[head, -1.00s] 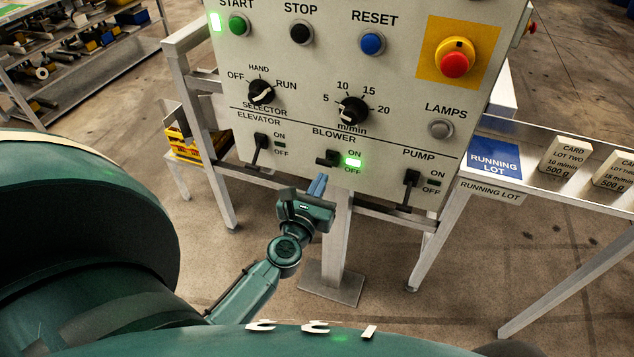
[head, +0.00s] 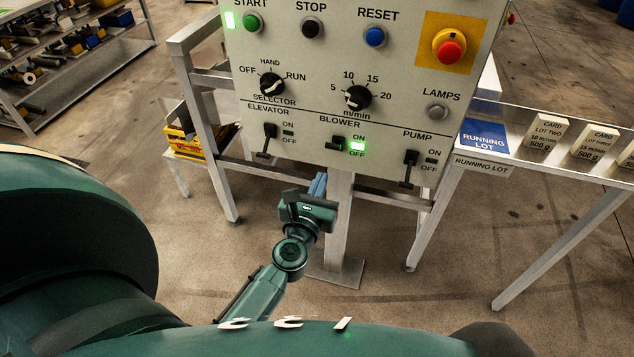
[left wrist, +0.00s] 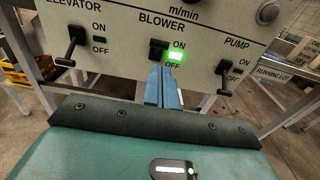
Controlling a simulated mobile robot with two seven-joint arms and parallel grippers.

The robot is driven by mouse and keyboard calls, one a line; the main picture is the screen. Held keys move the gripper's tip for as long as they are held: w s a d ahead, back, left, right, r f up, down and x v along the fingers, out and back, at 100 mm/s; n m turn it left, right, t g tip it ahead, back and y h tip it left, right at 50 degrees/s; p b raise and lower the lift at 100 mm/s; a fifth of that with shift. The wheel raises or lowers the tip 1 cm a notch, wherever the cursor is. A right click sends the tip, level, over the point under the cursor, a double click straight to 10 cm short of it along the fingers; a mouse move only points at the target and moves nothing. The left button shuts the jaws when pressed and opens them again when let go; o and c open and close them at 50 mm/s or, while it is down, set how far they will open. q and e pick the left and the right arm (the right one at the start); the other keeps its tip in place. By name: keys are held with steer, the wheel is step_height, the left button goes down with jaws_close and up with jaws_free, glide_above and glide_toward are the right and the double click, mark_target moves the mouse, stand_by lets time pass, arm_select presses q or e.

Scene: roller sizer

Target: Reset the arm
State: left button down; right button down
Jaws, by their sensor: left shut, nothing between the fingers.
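My left gripper (head: 319,184) is shut and empty, below the lower edge of the control panel (head: 300,50). Its blue fingers (left wrist: 164,88) also show in the left wrist view, in line with the blower switch. The blower switch (head: 336,143) stands above the fingertips, with its green lamp (head: 357,146) lit. The fingers look apart from it in the head view. The elevator switch (head: 269,139) and pump switch (head: 410,168) have their levers down and their lamps dark. My right gripper is not in view.
The panel's grey post (head: 340,235) stands just right of my left gripper. A metal rail (head: 560,165) with cards runs off to the right. A yellow crate (head: 185,140) is at the left. Open floor lies below the panel.

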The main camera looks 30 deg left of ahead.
arm_select(q)
steer(key=s+d+f+n+g+h, duration=0.3)
steer(key=s+n, duration=0.6)
steer(key=n, duration=0.6)
steer(key=s+d+f+n+g+h, duration=0.4)
steer(key=s+d+f+n, duration=0.3)
steer(key=n, duration=0.8)
steer(key=s+f, duration=0.1)
steer(key=s, duration=0.1)
steer(key=shift+s+n, duration=0.3)
steer(key=shift+n, duration=0.1)
